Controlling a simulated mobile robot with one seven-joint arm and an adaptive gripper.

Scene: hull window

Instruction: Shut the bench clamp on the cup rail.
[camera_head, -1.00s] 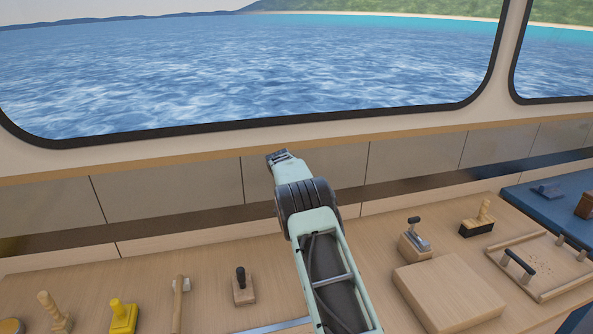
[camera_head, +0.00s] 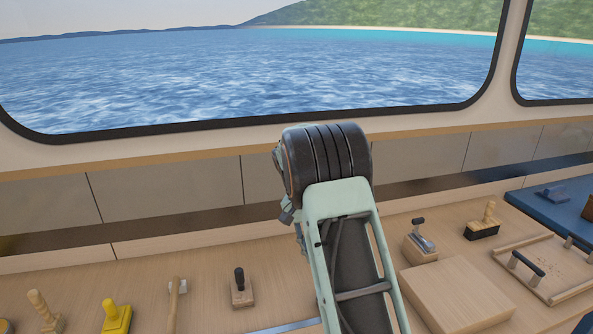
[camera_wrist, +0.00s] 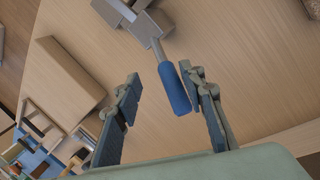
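In the wrist view a toggle-type clamp shows a grey metal body (camera_wrist: 143,22) at the top and a blue handle (camera_wrist: 174,88) pointing toward me. I take it for the bench clamp. My gripper (camera_wrist: 163,80) is open, its two fingers on either side of the handle's line. The handle lies nearer the right finger; I cannot tell whether they touch. The clamp's far end is cut off by the frame, and I cannot make out the cup rail. In the head view my arm hides the gripper, and I do not see the blue handle.
On the wooden bench stand a plain wooden block (camera_head: 457,297), a black-handled device (camera_head: 421,240), a brush (camera_head: 483,222), a tray (camera_head: 545,268), a black-knobbed block (camera_head: 241,290) and a yellow-handled tool (camera_head: 116,317). A blue mat (camera_head: 550,215) lies far right. The window wall closes the back.

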